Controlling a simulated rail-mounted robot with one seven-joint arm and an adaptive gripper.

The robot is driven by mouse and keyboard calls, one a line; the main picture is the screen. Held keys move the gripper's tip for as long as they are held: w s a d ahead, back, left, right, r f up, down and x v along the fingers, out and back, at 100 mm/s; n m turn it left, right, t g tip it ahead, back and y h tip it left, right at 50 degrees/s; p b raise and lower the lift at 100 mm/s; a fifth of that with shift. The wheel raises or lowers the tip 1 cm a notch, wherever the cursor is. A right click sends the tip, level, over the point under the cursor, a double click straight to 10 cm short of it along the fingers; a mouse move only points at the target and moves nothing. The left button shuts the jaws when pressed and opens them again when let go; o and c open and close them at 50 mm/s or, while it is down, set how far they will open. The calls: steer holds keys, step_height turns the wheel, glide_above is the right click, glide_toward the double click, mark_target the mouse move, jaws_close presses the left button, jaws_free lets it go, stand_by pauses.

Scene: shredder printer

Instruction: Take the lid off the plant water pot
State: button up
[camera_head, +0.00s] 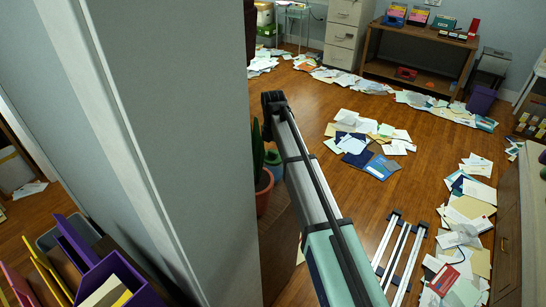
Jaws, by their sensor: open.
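I cannot make out a plant water pot or its lid in this view. A potted plant in a terracotta pot (264,192) stands on the floor beside the wall corner, and the wall hides part of it. A small green cactus in a blue pot (275,172) stands just behind it, partly covered by my arm. My arm reaches from the bottom of the picture up past these plants to a dark joint at its far visible end. My gripper is not in view.
A grey wall corner (180,120) blocks the left. Papers and folders (372,145) litter the wooden floor. A silver rail frame (400,250) lies at lower right. Purple organisers (110,280) stand at lower left. A wooden shelf (415,78) and filing cabinet (345,35) stand at the back.

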steer(key=shift+c, duration=0.4)
steer(key=c, duration=1.2)
steer(key=shift+s, duration=0.1)
steer(key=shift+c, duration=1)
steer(key=shift+f, duration=0.1)
